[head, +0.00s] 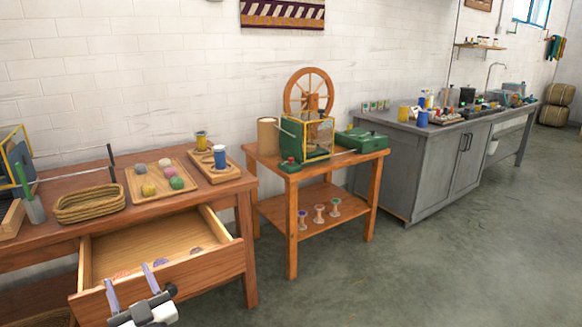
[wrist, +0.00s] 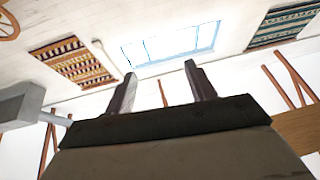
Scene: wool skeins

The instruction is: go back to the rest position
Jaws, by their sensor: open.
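My gripper (head: 127,274) is at the lower left of the head view, in front of and overlapping the open wooden drawer (head: 222,262). Its two fingers stand apart with nothing between them. In the wrist view the gripper (wrist: 160,70) also shows spread and empty, with wall and window behind it. Some small coloured things lie in the drawer, one of them greyish (head: 196,250); the fingers partly cover others.
The wooden table (head: 234,186) carries a wicker basket (head: 90,204), a tray of several wool balls (head: 163,163) and a spool board (head: 226,172). A side table (head: 262,160) and grey cabinet (head: 395,160) stand to the right. The floor (head: 400,275) at front right is clear.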

